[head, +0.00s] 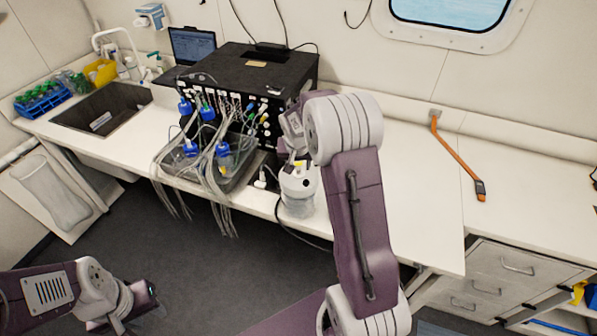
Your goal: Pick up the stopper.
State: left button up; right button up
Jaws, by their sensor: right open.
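I cannot make out a stopper for certain. A small white piece (261,179) stands on the bench near the black machine; it is too small to identify. Just right of it is a white-topped vessel (298,182) with a clear lower part, at the bench's front edge. My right gripper (291,150) points down above the bench between the machine and this vessel; its fingers are small and partly hidden by my own wrist, and I see nothing held. My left gripper (150,298) is low at the lower left, over the floor, away from the bench; its fingers are unclear.
The black machine (245,75) stands at the back, with a grey tray (232,180) of blue-capped bottles and many hanging tubes before it. A sink (105,108) and blue tube rack (42,100) are left.

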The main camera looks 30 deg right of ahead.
aim_at(299, 168)
jog(key=shift+w+d+f+p, duration=0.25)
jog(key=shift+d+f+p, duration=0.15)
jog(key=shift+f+p, duration=0.4)
jog(key=x, duration=0.2)
jog(key=shift+w+f+p, duration=0.25)
jog(key=shift+w+p, duration=0.1)
jog(key=shift+p, duration=0.05)
jog(key=shift+w+f, duration=0.3)
jog(key=shift+s+r, duration=0.15)
jog(key=shift+s, duration=0.15)
grip_shut()
jog(key=shift+w, duration=0.1)
